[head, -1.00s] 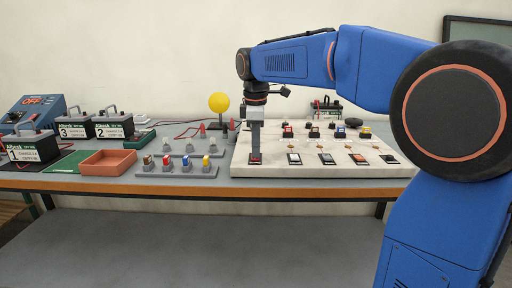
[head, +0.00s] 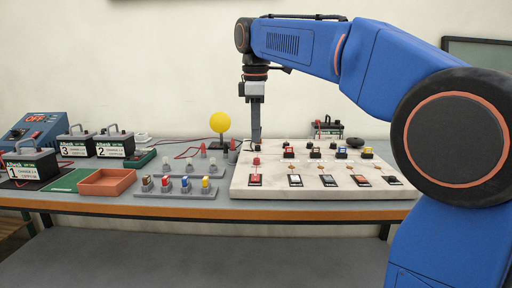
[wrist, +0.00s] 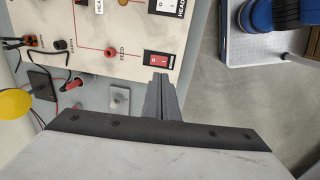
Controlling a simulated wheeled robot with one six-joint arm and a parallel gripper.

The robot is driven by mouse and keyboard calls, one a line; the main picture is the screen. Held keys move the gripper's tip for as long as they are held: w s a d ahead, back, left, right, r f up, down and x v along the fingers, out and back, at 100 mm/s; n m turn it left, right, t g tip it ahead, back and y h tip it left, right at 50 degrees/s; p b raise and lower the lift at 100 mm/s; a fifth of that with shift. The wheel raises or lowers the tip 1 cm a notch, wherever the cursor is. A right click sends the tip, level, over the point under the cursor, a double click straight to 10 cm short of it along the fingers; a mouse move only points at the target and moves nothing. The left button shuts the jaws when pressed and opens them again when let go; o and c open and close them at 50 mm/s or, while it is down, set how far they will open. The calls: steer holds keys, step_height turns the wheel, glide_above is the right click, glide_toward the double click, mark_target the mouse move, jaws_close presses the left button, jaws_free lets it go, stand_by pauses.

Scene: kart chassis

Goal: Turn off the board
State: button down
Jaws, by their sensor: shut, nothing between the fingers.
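My gripper (head: 256,140) is shut and empty, pointing down above the board's left part, apart from the red switch. In the wrist view its fingers (wrist: 160,78) appear just below the red switch. The switch positions are too small to tell.
Coloured blocks (head: 315,152) stand on the board's back part. Left of it are a rack of small coloured pieces (head: 180,188), a yellow ball on a stand (head: 219,122), an orange tray (head: 108,182) and several batteries (head: 30,166). Space above the board's front is clear.

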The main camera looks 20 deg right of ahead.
mark_target(255, 175)
steer(key=shift+s+r, duration=0.1)
steer(key=shift+r, duration=0.8)
steer(key=shift+w+r, duration=0.1)
steer(key=shift+w, duration=0.6)
steer(key=f, duration=0.4)
steer(key=w+f, duration=0.1)
steer(key=f, duration=0.9)
steer(key=shift+w+d, duration=0.3)
steer(key=shift+f, duration=0.2)
